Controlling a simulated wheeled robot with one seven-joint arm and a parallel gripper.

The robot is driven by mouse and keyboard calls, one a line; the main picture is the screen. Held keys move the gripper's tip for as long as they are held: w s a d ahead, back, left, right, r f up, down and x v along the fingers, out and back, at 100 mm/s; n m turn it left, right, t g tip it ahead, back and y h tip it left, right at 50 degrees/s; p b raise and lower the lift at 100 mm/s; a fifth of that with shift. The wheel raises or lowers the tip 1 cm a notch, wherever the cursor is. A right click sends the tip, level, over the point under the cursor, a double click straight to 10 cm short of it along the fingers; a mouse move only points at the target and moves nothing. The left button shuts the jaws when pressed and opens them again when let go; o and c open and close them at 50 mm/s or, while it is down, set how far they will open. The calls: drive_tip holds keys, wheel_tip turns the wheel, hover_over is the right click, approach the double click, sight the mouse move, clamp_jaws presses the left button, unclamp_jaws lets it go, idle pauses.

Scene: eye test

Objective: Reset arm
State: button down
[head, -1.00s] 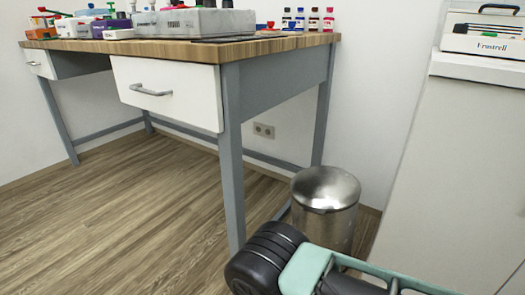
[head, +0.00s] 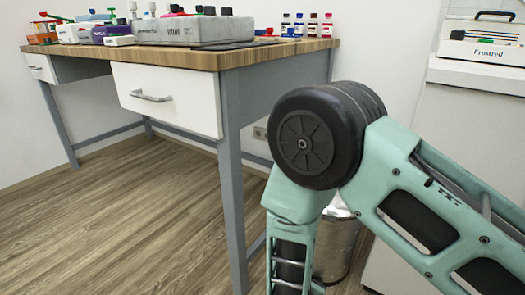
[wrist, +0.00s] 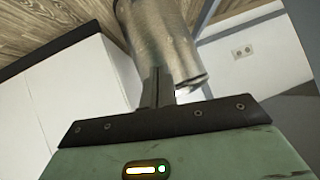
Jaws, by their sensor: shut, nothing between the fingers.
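My gripper (wrist: 158,84) shows in the wrist view as two dark fingers pressed together, shut and empty, beyond a dark plate and a green housing. A metal bin (wrist: 163,38) lies in the picture just past the fingertips; I cannot tell the exact gap. In the head view my green arm, with a black round joint, fills the lower right, and the gripper itself is out of that picture. The same bin (head: 338,245) stands on the floor there, mostly hidden behind my arm.
A wooden-topped workbench (head: 243,54) with a white drawer (head: 168,97) stands at the left, bearing devices and small bottles (head: 299,25). A pale cabinet (head: 440,115) at the right carries a white case (head: 481,42). The floor (head: 120,215) at the left is clear.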

drive_tip(key=s+a+r+n+g+y+p, duration=0.1)
drive_tip(key=s+a+r+n+g+y, duration=0.25)
drive_tip(key=r, duration=0.55)
drive_tip(key=s+a+r+n+g+y, duration=0.3)
drive_tip(key=s+a+r+n+y, duration=0.15)
drive_tip(key=r, duration=0.45)
drive_tip(key=s+d+r+n+g+h, duration=0.3)
drive_tip(key=s+d+r+n, duration=0.4)
drive_tip(key=s+d+r, duration=0.45)
wheel_tip(320, 180, up, 36)
drive_tip(key=s+p, duration=0.2)
drive_tip(key=p, duration=3.7)
drive_tip(key=shift+s+d+h, duration=0.15)
drive_tip(key=shift+d+h, duration=0.05)
drive_tip(key=shift+h, duration=0.1)
